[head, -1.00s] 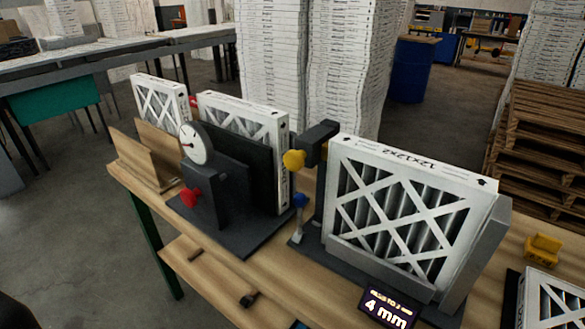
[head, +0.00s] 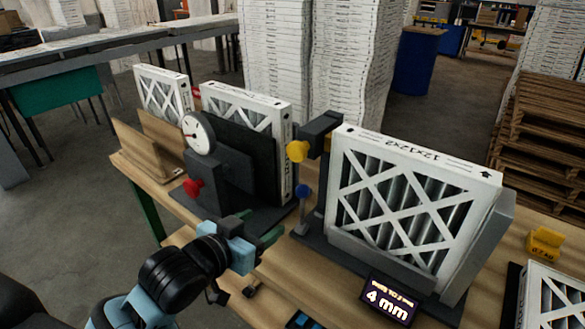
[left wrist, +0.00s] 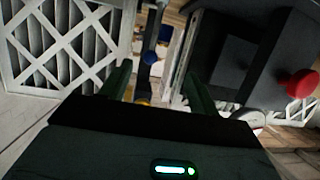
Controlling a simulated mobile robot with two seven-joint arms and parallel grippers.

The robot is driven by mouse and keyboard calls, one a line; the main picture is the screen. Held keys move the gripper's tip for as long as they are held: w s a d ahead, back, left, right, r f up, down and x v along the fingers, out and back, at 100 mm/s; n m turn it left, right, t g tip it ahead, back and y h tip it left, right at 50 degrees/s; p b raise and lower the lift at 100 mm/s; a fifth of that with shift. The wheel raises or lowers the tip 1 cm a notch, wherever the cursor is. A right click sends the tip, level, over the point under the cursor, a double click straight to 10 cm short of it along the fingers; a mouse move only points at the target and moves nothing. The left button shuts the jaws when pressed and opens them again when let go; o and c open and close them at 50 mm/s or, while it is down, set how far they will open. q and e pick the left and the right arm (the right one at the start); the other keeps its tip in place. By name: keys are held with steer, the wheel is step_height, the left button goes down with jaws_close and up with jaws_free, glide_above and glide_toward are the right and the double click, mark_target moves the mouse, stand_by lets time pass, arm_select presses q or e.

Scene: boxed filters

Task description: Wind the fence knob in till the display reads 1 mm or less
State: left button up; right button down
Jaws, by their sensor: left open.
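The display (head: 388,303) reads 4 mm at the front foot of the right fixture. That fixture holds a boxed filter (head: 410,200) upright and carries a yellow knob (head: 297,151) high on its left side. A blue knob (head: 303,191) on a lever is lower; it also shows in the left wrist view (left wrist: 150,57). The left fixture has a dial gauge (head: 198,133) and a red knob (head: 193,188), seen at right in the wrist view (left wrist: 301,83). Which knob is the fence knob is not labelled. My left gripper (head: 260,231) is open and empty, in front of the left fixture, apart from all knobs.
A wooden holder (head: 140,158) stands at the bench's left end. A small yellow block (head: 545,243) and another filter (head: 552,303) are at the right. The two fixtures stand close, with a narrow gap between them. Stacked boxes and pallets (head: 545,140) stand behind.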

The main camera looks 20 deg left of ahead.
mark_target(294, 154)
arm_select(q)
steer(key=w+d+r+m+t+h, duration=0.1)
steer(key=w+r+t+h, duration=0.15)
steer(key=r, duration=0.85)
steer(key=shift+f+x, duration=0.1)
steer(key=shift+x, duration=2)
steer(key=shift+f+x, duration=0.15)
steer(key=shift+x, duration=2)
steer(key=shift+a, duration=0.1)
steer(key=shift+c, duration=0.2)
steer(key=c, duration=0.9)
steer(key=shift+m, duration=0.3)
